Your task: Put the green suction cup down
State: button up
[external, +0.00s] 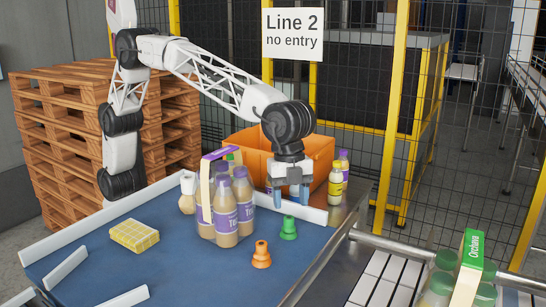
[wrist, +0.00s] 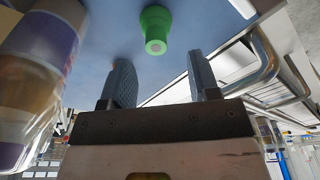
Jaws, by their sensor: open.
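The green suction cup (external: 289,228) stands upright on the blue table surface (external: 180,262), just right of the bottle pack. My gripper (external: 291,198) is open above it, pointing down, with its two blue fingers apart. In the wrist view, the green suction cup (wrist: 155,28) is ahead of the fingertips, and the space between the fingers of my gripper (wrist: 160,82) is empty. The cup appears apart from both fingers.
An orange suction cup (external: 261,254) stands nearby in front. A carried pack of bottles (external: 228,210) is close on the left. An orange crate (external: 250,142) is behind. A yellow sponge-like block (external: 134,236) lies left. A roller conveyor (external: 385,280) is at right.

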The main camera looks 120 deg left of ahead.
aim_at(289, 217)
jog(key=shift+f, duration=0.25)
jog(key=shift+w+d+f, duration=0.1)
jog(key=shift+d+f, duration=0.05)
jog(key=shift+f, duration=0.7)
jog(key=shift+d+f, duration=0.2)
jog(key=shift+f, duration=0.6)
jog(key=shift+w+d+f, duration=0.1)
jog(key=shift+d+f, duration=0.05)
jog(key=shift+f, duration=0.7)
grip_shut()
jog(key=shift+r, duration=0.1)
jog(key=shift+r, duration=4.9)
